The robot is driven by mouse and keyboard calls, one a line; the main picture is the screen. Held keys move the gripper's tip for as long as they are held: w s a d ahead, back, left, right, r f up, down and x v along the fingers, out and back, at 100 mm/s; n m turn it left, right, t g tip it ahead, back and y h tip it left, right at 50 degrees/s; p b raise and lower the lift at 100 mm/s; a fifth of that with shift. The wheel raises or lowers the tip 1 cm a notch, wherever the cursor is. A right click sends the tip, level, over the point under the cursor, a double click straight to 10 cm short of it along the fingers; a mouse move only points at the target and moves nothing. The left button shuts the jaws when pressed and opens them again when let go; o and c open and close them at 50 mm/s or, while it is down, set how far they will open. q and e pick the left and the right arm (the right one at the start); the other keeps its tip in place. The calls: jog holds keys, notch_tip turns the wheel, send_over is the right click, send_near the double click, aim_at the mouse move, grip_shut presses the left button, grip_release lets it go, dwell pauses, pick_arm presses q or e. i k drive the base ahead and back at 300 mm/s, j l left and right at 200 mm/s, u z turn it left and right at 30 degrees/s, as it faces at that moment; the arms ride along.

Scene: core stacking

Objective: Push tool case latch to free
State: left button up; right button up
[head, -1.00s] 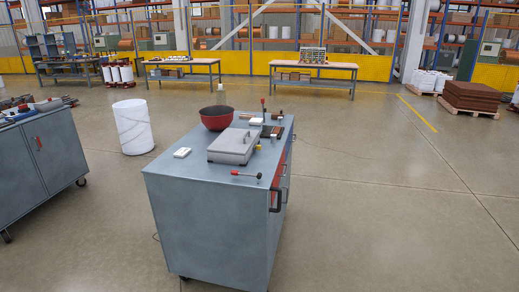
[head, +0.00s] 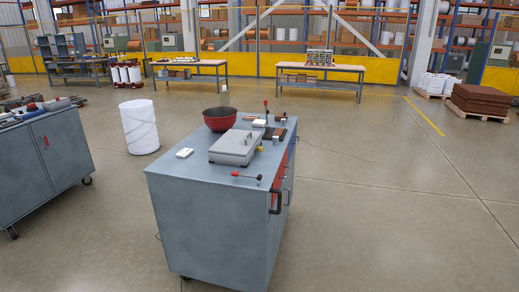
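A flat grey tool case (head: 234,147) lies shut on top of a grey-blue tool cabinet (head: 205,200). A small latch-like detail shows at the case's front right edge, but it is too small to make out its state. Neither of my grippers shows in the head view, and nothing touches the case.
Around the case are a red bowl (head: 220,118), a small white box (head: 185,153), a red-handled tool (head: 246,177) and an upright lever (head: 266,113). Another cabinet (head: 45,160) stands left, with a white drum (head: 139,127) between. Floor (head: 390,210) right of the cabinet is clear.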

aim_at(261, 148)
jog(key=i+l+u, duration=0.1)
jog(key=u, duration=0.9)
jog(key=i+l+u, duration=0.25)
jog(key=l+u, duration=0.25)
jog(key=l, duration=0.15)
jog(key=i+l+u, duration=0.2)
jog(key=l, duration=0.2)
jog(key=l+u, duration=0.25)
jog(key=l, duration=0.15)
jog(key=i+l+u, duration=0.15)
jog(key=l, duration=1.45)
jog(key=l+u, duration=0.15)
jog(key=l, duration=1.45)
